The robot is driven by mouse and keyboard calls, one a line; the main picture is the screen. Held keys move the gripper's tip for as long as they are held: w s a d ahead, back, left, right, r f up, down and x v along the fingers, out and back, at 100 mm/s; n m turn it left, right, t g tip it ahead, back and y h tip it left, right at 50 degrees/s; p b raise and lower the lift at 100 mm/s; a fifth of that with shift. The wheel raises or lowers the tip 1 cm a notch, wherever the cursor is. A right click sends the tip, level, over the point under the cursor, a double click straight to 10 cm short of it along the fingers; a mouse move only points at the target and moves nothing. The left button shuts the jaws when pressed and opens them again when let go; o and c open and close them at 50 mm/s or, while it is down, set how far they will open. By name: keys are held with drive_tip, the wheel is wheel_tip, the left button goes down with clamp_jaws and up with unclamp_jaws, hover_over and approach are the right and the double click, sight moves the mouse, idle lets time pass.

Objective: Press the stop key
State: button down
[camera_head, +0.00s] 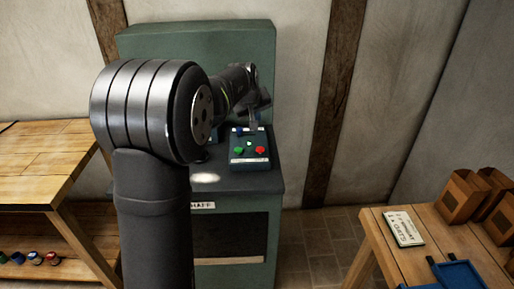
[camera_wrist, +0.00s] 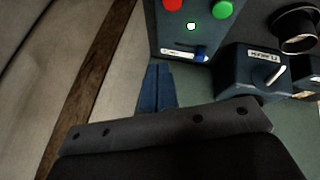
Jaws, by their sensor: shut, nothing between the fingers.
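A dark control box (camera_head: 250,163) sits on the green machine's ledge. It carries a red button (camera_head: 261,150), a green button (camera_head: 238,150) and a small pale lamp (camera_head: 249,143). In the wrist view the red button (camera_wrist: 172,4) and green button (camera_wrist: 222,8) are at the top edge, the lit lamp (camera_wrist: 191,26) is below them, and a blue knob (camera_wrist: 201,53) is beside a label strip. No readable wording marks the stop key. My gripper (camera_head: 254,127) is shut and empty at the box's far side; its blue fingers (camera_wrist: 157,72) appear below the box, apart from the red button.
A second box with a toggle lever (camera_wrist: 253,70) and a dark ring-shaped part (camera_wrist: 295,28) stand beside the control box. A wooden bench (camera_head: 40,165) is at left. A wooden table (camera_head: 430,262) at right holds a sign, brown boxes and a blue tray.

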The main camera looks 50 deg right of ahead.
sight(260, 150)
drive_tip(key=shift+d+f+n+t+h, duration=0.2)
drive_tip(key=shift+d+f+n, duration=0.2)
drive_tip(key=shift+d, duration=0.15)
drive_tip(key=shift+d+f+n+t+h, duration=0.1)
drive_tip(key=shift+d+f+n+h, duration=0.1)
drive_tip(key=shift+d+f+n, duration=0.25)
drive_tip(key=shift+f, duration=4.3)
drive_tip(key=shift+f, duration=0.1)
drive_tip(key=shift+f, duration=0.3)
drive_tip(key=shift+f, duration=0.55)
drive_tip(key=shift+r, duration=0.95)
